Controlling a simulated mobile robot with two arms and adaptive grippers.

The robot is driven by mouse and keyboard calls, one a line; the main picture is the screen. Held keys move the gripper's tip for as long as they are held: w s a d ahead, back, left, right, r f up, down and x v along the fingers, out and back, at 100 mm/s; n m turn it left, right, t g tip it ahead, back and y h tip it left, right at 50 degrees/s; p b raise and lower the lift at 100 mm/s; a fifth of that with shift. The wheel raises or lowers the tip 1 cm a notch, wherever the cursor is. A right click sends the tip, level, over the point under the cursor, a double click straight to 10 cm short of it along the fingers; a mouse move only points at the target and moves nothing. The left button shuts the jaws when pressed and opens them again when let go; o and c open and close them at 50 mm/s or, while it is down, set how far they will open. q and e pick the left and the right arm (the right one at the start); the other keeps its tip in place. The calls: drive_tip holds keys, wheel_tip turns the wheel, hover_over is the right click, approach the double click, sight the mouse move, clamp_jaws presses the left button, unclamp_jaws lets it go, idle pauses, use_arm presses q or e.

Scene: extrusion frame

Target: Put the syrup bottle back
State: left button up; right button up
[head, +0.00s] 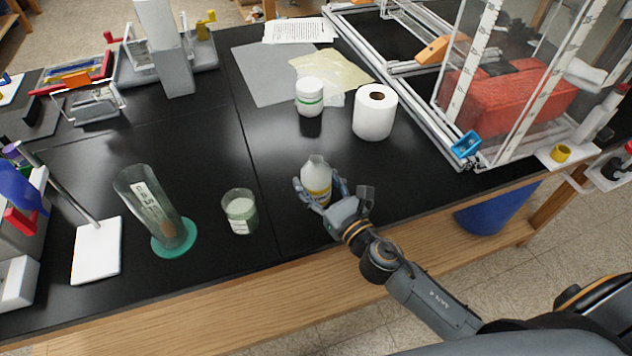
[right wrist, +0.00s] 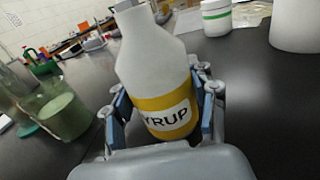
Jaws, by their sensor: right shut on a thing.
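The syrup bottle (head: 316,176) is white with a yellow label band and stands near the front middle of the black bench in the head view. In the right wrist view the bottle (right wrist: 155,75) fills the middle, its label partly reading "SYRUP", and it leans a little in the picture. My right gripper (head: 321,196) is shut on the bottle around its lower body, with a finger on each side (right wrist: 163,112). I cannot tell whether the bottle's base touches the bench. My left gripper is not in view.
A green-tinted beaker (head: 240,212) and a tilted-looking cylinder on a teal base (head: 172,236) stand left of the bottle. A white jar (head: 310,97) and a paper roll (head: 375,112) stand behind it. The extrusion frame (head: 405,112) is at the right. Bench right of the bottle is clear.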

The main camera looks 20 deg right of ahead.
drive_tip(key=shift+f, duration=0.15)
drive_tip(key=o, duration=1.3)
drive_tip(key=shift+r, duration=0.2)
drive_tip(key=b+v, duration=0.4)
drive_tip(key=v, duration=0.6)
drive_tip(key=shift+s+d+f, duration=0.1)
drive_tip(key=shift+s+f, duration=0.05)
drive_tip(key=shift+s, duration=0.15)
drive_tip(key=shift+s+d+b, duration=0.2)
drive_tip(key=shift+s+b, duration=0.1)
drive_tip(key=shift+s, duration=0.4)
